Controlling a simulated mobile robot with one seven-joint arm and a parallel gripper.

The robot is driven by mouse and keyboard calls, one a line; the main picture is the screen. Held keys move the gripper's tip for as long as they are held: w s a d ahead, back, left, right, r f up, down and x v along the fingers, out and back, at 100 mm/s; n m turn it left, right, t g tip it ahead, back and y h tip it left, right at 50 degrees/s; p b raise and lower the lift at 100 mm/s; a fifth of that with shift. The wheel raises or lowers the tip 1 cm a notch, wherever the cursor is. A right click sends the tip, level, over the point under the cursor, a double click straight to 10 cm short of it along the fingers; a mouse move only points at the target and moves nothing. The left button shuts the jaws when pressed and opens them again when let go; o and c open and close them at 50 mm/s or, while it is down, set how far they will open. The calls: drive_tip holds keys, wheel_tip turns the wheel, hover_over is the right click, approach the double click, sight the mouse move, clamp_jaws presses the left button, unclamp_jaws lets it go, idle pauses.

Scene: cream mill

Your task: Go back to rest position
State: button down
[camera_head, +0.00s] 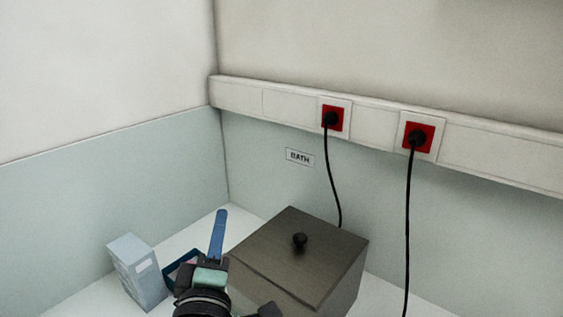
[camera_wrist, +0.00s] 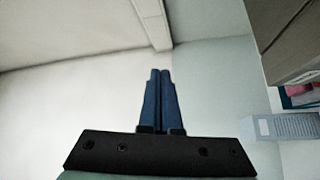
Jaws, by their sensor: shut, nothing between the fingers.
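My gripper (camera_head: 218,234) shows at the lower middle of the head view, with its blue fingers pointing up, left of the dark box in the picture. In the wrist view my gripper (camera_wrist: 160,74) has its two blue fingers side by side and closed, with nothing between them. Behind the fingertips there is only wall in the wrist view.
A dark lidded box (camera_head: 300,262) with a black knob stands right of my gripper. A pale blue-grey carton (camera_head: 136,272) and a dark teal tray (camera_head: 172,272), partly hidden by my gripper, stand left. Two black cables hang from red sockets (camera_head: 418,136) on the wall trunking.

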drive_tip(key=s+d+r+m+t+h, duration=0.1)
drive_tip(key=s+d+r+m+t, duration=0.3)
drive_tip(key=r, duration=0.6)
drive_tip(key=s+d+r+m, duration=0.1)
drive_tip(key=d+r+m, duration=0.3)
drive_tip(key=r, duration=0.6)
drive_tip(key=s+d+r+m+t, duration=0.1)
drive_tip(key=s+r+m+t, duration=0.2)
drive_tip(key=s+r+m, duration=0.4)
drive_tip(key=s+r, duration=0.4)
drive_tip(key=r, duration=0.1)
drive_tip(key=shift+d+t, duration=0.3)
drive_tip(key=shift+d, duration=0.1)
